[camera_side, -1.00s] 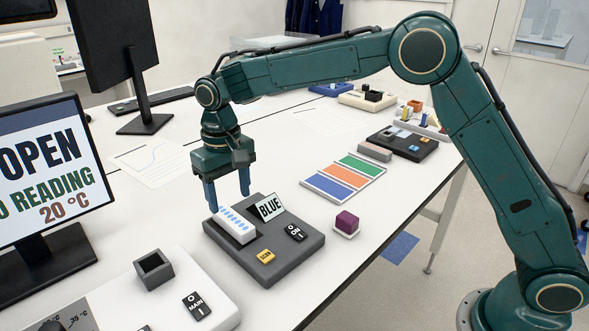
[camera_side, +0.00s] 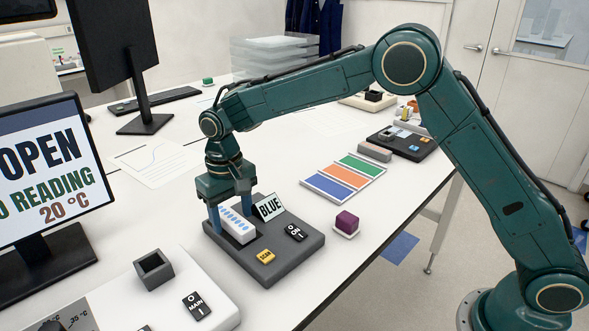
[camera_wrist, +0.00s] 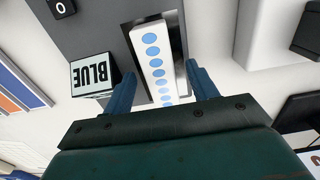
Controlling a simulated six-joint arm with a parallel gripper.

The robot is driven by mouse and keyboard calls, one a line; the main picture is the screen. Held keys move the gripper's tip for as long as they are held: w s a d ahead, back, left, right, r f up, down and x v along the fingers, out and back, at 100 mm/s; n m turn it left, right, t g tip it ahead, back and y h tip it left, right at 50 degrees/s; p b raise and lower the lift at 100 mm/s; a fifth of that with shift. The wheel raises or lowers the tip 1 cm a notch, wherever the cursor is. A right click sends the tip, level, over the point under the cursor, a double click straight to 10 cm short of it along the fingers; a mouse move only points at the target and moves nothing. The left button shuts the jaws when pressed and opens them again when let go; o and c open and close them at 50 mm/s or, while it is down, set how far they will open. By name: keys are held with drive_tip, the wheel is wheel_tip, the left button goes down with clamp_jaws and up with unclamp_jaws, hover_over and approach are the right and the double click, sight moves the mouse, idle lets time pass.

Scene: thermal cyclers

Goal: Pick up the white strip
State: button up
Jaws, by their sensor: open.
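The white strip (camera_side: 236,226), with a row of blue dots, sits on the dark grey block marked BLUE (camera_side: 268,262) in the side view. In the wrist view the strip (camera_wrist: 152,58) runs lengthwise between my two fingers. My gripper (camera_side: 231,214) points down over the strip's far end. Its fingers stand apart, one on each side; in the wrist view (camera_wrist: 163,88) a gap shows between each finger and the strip. How low the fingertips reach beside the strip is hard to tell.
A BLUE sign (camera_side: 268,207) stands close to the right of the strip in the side view. The block carries a black switch (camera_side: 295,232) and a yellow label (camera_side: 266,256). A purple cube (camera_side: 346,222) and a colour-striped mat (camera_side: 343,178) lie to the right. A black open box (camera_side: 154,269) is nearer.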

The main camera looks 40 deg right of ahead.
sight(232, 217)
idle(0.3)
drive_tip(key=c, duration=1.1)
drive_tip(key=shift+r, duration=0.15)
drive_tip(key=shift+c, duration=0.2)
wheel_tip(232, 217, up, 20)
idle(0.5)
